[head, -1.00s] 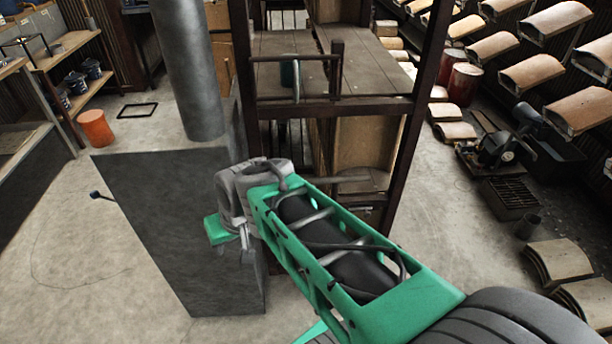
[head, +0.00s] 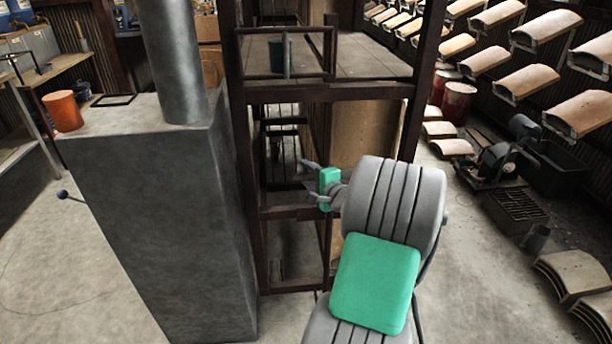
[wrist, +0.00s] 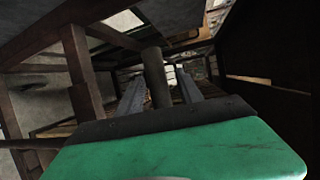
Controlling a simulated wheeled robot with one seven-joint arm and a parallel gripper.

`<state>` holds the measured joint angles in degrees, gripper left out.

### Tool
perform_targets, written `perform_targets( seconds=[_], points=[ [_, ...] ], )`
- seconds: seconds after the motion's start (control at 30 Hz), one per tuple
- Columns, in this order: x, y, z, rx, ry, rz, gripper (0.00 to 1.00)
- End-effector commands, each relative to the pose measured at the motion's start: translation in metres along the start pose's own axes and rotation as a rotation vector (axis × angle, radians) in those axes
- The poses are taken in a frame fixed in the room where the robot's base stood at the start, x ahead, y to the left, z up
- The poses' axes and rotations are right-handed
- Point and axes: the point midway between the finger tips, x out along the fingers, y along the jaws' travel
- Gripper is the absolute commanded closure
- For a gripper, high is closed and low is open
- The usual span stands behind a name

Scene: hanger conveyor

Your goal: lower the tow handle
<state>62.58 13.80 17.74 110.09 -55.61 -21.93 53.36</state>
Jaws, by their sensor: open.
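My gripper (head: 308,178) is open, its two grey fingers spread apart and pointing left, in front of the lower opening of a dark brown frame. In the wrist view the fingers (wrist: 160,82) reach away from the green palm, with a dark round bar (wrist: 155,72) showing between them. I cannot tell whether this bar is the tow handle, or whether it touches the fingers. In the head view no tow handle can be made out with certainty.
The brown frame (head: 330,94) has a U-shaped rail on its upper deck. A tall grey box (head: 165,215) with a pipe and a ball-knobbed lever (head: 63,195) stands left. Open floor (head: 480,280) lies right.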

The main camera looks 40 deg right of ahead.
Motion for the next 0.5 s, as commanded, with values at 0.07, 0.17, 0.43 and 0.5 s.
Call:
perform_targets(
  seconds=[0.07,0.17,0.43,0.5],
  points=[
    [0.0090,0.0008,0.0006,0.000,-0.001,0.001,0.57],
    [0.0130,-0.0003,0.0006,-0.001,-0.001,0.000,0.57],
    [0.0128,-0.0002,0.0004,-0.002,0.000,0.001,0.63],
    [0.0128,-0.0001,0.0004,-0.002,0.000,0.001,0.69]
  ],
)
